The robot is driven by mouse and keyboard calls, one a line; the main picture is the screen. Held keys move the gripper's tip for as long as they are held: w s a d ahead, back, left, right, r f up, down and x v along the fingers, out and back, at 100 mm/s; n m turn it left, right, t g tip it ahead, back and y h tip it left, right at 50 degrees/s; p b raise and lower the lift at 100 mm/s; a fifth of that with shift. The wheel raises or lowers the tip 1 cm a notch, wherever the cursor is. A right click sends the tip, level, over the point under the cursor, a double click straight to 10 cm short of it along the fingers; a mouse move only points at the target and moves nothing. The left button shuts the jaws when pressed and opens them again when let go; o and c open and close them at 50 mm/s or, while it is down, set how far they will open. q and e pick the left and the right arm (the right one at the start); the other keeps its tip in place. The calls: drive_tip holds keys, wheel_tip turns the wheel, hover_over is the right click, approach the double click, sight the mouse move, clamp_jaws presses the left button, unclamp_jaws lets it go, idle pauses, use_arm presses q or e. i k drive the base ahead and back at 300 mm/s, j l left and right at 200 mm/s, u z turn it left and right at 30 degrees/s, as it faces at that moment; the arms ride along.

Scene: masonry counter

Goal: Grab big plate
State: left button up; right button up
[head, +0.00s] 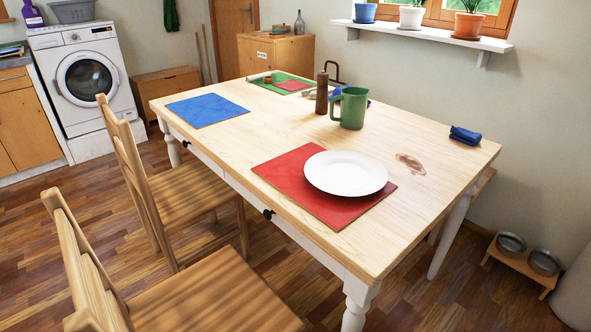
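A big white plate (345,173) lies flat on a red placemat (290,183) near the front right part of the wooden table (235,149). The plate is empty and overlaps the placemat's right and back edges. Neither of my grippers shows in the head view, so nothing is seen touching the plate.
Behind the plate stand a green pitcher (353,108) and a brown pepper mill (322,93). A folded blue cloth (465,135) lies at the right edge. A blue placemat (207,110) lies at the left. Two wooden chairs (180,195) stand along the table's near left side.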

sight(346, 172)
drive_tip(key=i+l+u, duration=0.15)
drive_tip(key=l+u, duration=0.55)
drive_tip(key=i+l+u, duration=0.1)
drive_tip(key=l+u, duration=0.15)
drive_tip(key=l, duration=2.2)
